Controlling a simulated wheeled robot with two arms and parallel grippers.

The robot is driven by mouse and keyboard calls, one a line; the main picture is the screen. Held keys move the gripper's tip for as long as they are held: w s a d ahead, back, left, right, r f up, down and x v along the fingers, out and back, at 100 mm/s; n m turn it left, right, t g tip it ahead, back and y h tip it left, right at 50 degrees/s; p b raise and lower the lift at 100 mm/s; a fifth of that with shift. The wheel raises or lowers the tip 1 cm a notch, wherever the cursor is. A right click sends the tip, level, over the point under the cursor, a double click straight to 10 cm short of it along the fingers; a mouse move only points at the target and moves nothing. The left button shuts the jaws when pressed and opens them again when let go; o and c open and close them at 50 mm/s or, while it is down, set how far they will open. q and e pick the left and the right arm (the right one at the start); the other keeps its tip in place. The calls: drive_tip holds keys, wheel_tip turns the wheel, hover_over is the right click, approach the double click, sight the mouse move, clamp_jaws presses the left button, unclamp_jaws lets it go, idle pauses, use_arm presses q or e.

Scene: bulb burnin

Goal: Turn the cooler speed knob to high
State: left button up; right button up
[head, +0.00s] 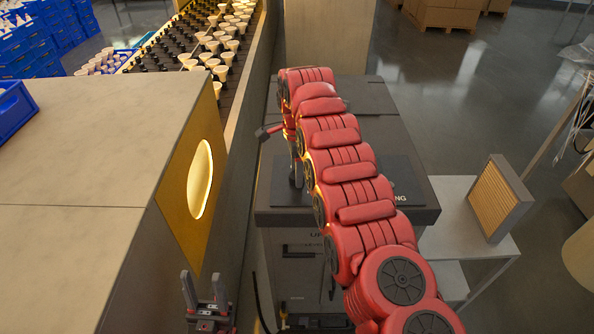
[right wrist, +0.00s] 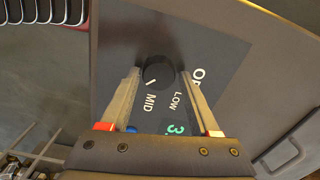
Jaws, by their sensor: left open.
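The cooler (head: 370,100) is a dark grey box with a flat top, right of the conveyor in the head view. In the right wrist view its black round speed knob (right wrist: 158,71) sits on a dark panel (right wrist: 118,50) with the labels OFF (partly cut off), LOW and MID. The knob's white pointer mark lies on the side toward MID. My right gripper (right wrist: 160,72) is open, its two fingers on either side of the knob with visible gaps. In the head view my red right arm hides the knob. My left gripper (head: 206,292) is open and empty at the bottom.
A conveyor with rows of bulbs (head: 222,55) runs along the cooler's left. A grey counter (head: 90,140) with a yellow end panel (head: 190,190) stands at left. A framed filter (head: 498,200) stands on a white side table (head: 455,215) at right.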

drive_tip(key=shift+o, duration=1.2)
drive_tip(key=shift+r, duration=0.45)
wheel_tip(320, 180, up, 11)
drive_tip(key=p, duration=1)
drive_tip(key=shift+p, duration=0.35)
drive_tip(key=shift+s+f, duration=0.1)
